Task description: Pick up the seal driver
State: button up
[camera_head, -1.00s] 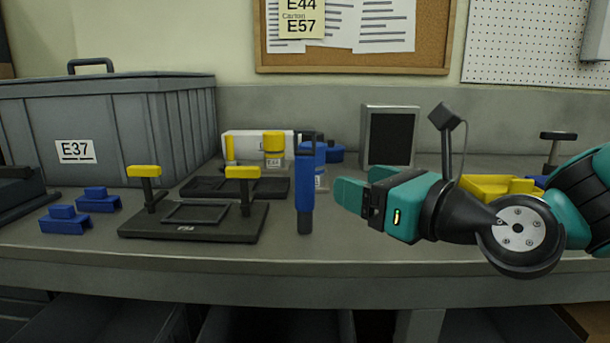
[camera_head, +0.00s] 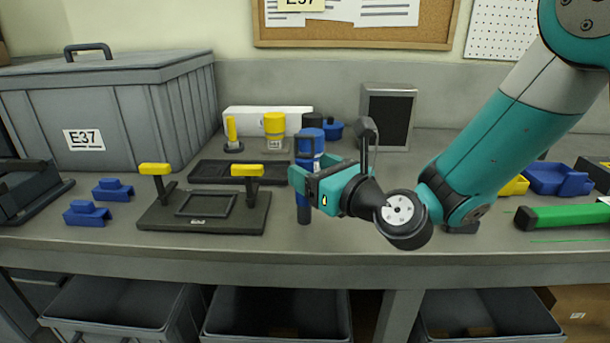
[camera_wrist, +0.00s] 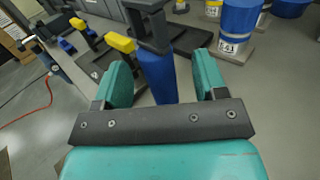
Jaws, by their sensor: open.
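The seal driver, which I take to be the upright tool with a blue handle and dark ends (camera_head: 304,203), stands on the bench near its front edge. My gripper (camera_head: 308,171) is at the handle's height, hiding part of it in the head view. In the wrist view the blue handle (camera_wrist: 159,76) shows between the two open fingers (camera_wrist: 163,70), with gaps on both sides. Its dark top crosspiece rises beyond the fingers. I cannot tell whether either finger touches it.
A black fixture (camera_head: 240,218) with yellow T-handles stands close on the left. Blue and yellow-topped containers (camera_head: 274,125) stand behind. A grey crate (camera_head: 120,120) is at the back left. A green-handled tool (camera_head: 565,215) lies at the right.

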aim_at(297, 163)
jog(key=p+x, duration=0.2)
jog(key=x, duration=0.1)
jog(key=shift+w+a, duration=0.15)
jog(key=shift+a, duration=0.3)
jog(key=shift+w+a, duration=0.1)
jog(key=shift+w, duration=0.1)
jog(key=c, duration=1.1)
